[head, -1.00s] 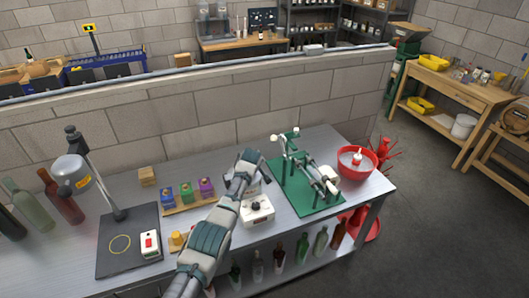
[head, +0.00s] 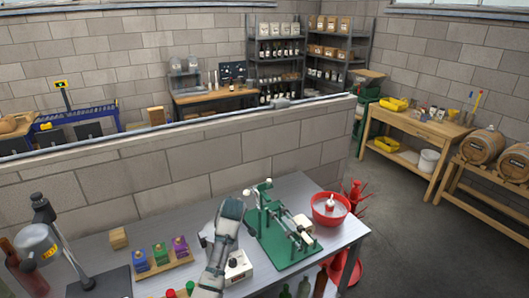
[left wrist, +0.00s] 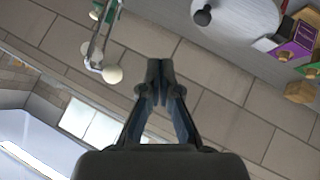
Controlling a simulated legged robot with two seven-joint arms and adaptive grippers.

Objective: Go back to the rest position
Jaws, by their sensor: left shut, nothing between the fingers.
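My left arm reaches up from the bottom middle of the head view, above the metal bench (head: 190,215). My left gripper (left wrist: 160,72) is shut and empty in the left wrist view, its two dark fingertips together. In the head view the hand largely hides the fingers. The hand stands in front of a white device with a dark knob (head: 238,266), left of the green bottling machine (head: 285,238), and no contact shows. My right gripper is not in view.
A red bowl (head: 330,209) stands at the bench's right end. Coloured boxes (head: 160,254) on a wooden strip and a lamp stand (head: 45,235) are to the left. A low block wall (head: 230,150) runs behind the bench. Open floor (head: 420,240) lies to the right.

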